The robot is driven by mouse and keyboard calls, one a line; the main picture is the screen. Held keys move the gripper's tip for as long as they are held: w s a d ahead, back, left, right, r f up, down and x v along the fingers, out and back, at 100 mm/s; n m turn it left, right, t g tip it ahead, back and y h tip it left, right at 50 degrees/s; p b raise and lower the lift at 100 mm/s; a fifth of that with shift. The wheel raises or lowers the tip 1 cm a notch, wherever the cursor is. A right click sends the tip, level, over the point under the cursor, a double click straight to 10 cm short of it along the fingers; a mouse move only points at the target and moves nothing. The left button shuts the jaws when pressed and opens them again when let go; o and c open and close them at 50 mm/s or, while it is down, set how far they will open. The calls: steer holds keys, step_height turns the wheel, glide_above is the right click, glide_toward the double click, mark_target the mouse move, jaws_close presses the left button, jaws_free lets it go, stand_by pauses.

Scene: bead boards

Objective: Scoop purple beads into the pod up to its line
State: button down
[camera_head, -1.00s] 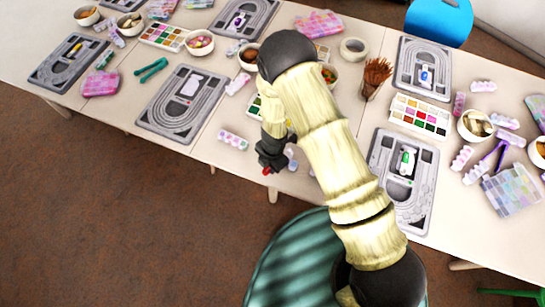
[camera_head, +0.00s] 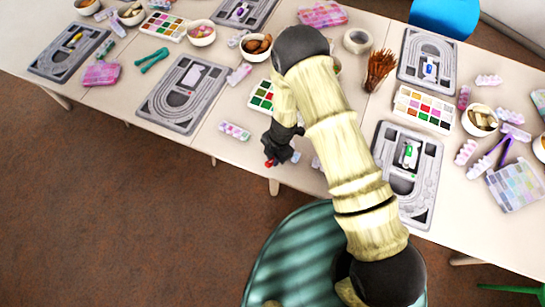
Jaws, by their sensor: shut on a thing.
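My gripper (camera_head: 277,150) is dark and hangs near the front edge of the table, left of my arm. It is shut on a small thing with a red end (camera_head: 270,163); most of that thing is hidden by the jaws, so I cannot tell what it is. A bead palette (camera_head: 262,97) with colored compartments lies just beyond the gripper, partly covered by my arm. A second bead palette (camera_head: 424,109) lies to the right. I cannot make out for certain which thing is the pod or its line, or any purple beads.
Grey bead boards lie at left (camera_head: 165,108), right (camera_head: 388,192) and far right (camera_head: 405,83). A pale strip of pods (camera_head: 235,131) lies left of the gripper.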

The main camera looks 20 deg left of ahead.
steer(key=shift+w+d+f+b, duration=0.1)
steer(key=shift+f+b, duration=0.2)
steer(key=shift+f, duration=0.3)
steer(key=shift+w+r+g+y+p, duration=0.2)
steer(key=shift+r+g+y+p, duration=0.1)
steer(key=shift+r+g+y, duration=0.15)
steer(key=shift+w+d+r+g+y, duration=0.2)
steer(key=shift+w+r+g+y, duration=0.15)
steer(key=shift+g, duration=0.3)
steer(key=shift+w+d+r+g+y, duration=0.2)
steer(key=shift+g+y, duration=0.1)
steer(key=shift+g, duration=0.3)
steer(key=shift+r, duration=0.1)
steer(key=shift+r+g+b, duration=0.1)
steer(key=shift+g+b, duration=0.2)
steer(key=shift+w+d+r, duration=0.1)
steer(key=shift+w+r, duration=0.05)
steer(key=shift+w+y, duration=0.1)
steer(key=shift+y, duration=0.2)
